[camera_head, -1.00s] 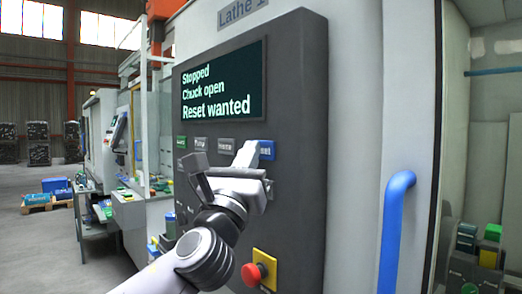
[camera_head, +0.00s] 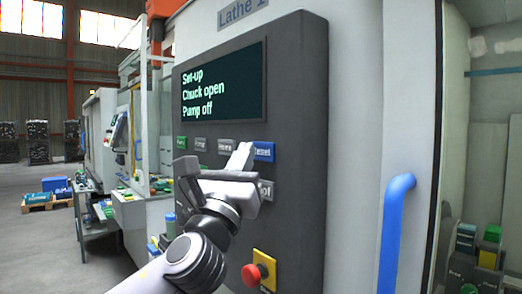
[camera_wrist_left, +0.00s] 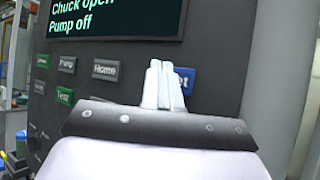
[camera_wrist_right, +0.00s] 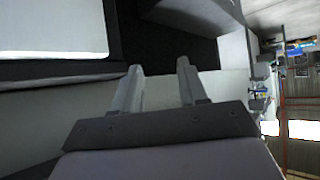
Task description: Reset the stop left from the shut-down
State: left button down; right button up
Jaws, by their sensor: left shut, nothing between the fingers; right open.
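My right gripper (camera_wrist_right: 158,80) is open and empty.
A blue door handle (camera_head: 394,230) stands right of the panel. Grey Pump and Home buttons (camera_wrist_left: 105,70) and a green Test button (camera_wrist_left: 64,96) are beside my left fingers. Open floor (camera_head: 40,245) is at left.

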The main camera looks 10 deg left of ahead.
pick_arm(q)
jog(key=s+a, duration=0.1)
jog(key=s, duration=0.1)
jog(key=s+a+p, duration=0.1)
jog(key=s+a, duration=0.1)
dwell(0.6)
jog(key=shift+w+f, duration=0.1)
dwell(0.4)
jog(key=s+a+f+n+g+y, duration=0.2)
jog(key=f+n+g, duration=0.3)
jog(key=f+n, duration=0.75)
jog(key=s+a+f+n+g+y, duration=0.2)
jog(key=f+n+g, duration=0.4)
jog(key=f, duration=1.2)
jog(key=s+a+f+n+g+h, duration=0.1)
jog(key=s+f+n+g, duration=0.4)
jog(key=s+f+n, duration=0.5)
jog(key=s+a+f+n+g, duration=0.2)
jog(key=s+f+n+g, duration=0.45)
jog(key=s+f, duration=0.7)
jog(key=w+d+f+t+h, duration=0.2)
jog(key=w+d+f+t, duration=0.1)
jog(key=w+f+t, duration=0.2)
jog(key=f+t, duration=0.2)
jog(key=t, duration=0.1)
